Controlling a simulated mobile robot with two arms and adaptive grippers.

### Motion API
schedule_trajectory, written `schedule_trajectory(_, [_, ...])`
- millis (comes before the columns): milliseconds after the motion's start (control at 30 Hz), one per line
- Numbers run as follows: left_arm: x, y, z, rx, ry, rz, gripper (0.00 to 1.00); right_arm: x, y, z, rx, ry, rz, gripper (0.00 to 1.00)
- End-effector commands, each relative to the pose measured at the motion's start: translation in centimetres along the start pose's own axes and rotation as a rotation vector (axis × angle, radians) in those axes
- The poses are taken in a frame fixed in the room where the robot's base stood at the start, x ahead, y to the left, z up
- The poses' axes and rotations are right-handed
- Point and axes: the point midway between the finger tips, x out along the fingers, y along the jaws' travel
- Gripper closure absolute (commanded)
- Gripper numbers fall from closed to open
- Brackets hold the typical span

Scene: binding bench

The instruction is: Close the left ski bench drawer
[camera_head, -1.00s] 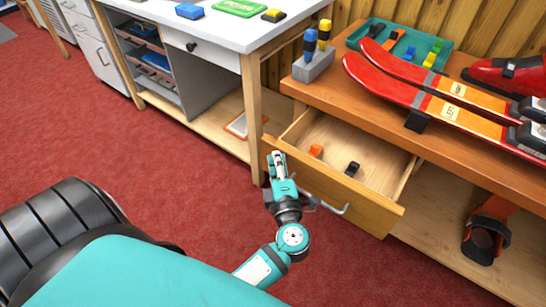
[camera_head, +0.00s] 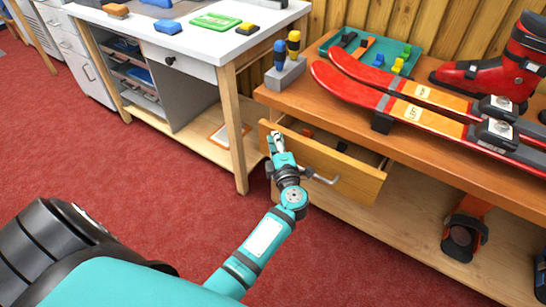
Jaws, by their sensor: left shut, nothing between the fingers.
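The left ski bench drawer (camera_head: 345,178) is a wooden drawer with a metal bar handle (camera_head: 328,179), partly open under the bench top. A narrow strip of its inside shows, with small dark and orange items partly hidden by the front. My left gripper (camera_head: 275,138) is shut and empty, at the left part of the drawer front, near its top edge. I cannot tell whether it touches the front. My right gripper is not in view.
The ski bench (camera_head: 440,160) carries red and orange skis (camera_head: 400,105), a teal tray (camera_head: 375,50), a grey holder (camera_head: 287,72) and a red boot (camera_head: 495,68). A white workbench (camera_head: 190,35) stands to the left. Red carpet (camera_head: 120,190) is clear in front.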

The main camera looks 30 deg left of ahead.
Motion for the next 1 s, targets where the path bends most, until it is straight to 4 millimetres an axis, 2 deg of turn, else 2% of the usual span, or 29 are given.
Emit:
schedule_trajectory(33, [1.1, -0.1, 0.7, -0.002, 0.001, 0.001, 1.0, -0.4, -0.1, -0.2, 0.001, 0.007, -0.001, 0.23])
schedule_trajectory(200, [3.5, -0.2, 2.7, -0.002, 0.001, 0.001, 1.0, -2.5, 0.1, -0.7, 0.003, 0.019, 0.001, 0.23])
schedule_trajectory(400, [5.1, -0.2, 4.3, -0.001, 0.0, 0.0, 1.0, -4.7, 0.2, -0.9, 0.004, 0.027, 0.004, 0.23])
schedule_trajectory(633, [5.7, -0.1, 4.9, 0.0, 0.0, 0.0, 1.0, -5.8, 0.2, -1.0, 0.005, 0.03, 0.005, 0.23])
schedule_trajectory(1000, [5.6, -0.1, 4.9, 0.0, 0.0, 0.0, 1.0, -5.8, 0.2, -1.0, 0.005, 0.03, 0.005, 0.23])
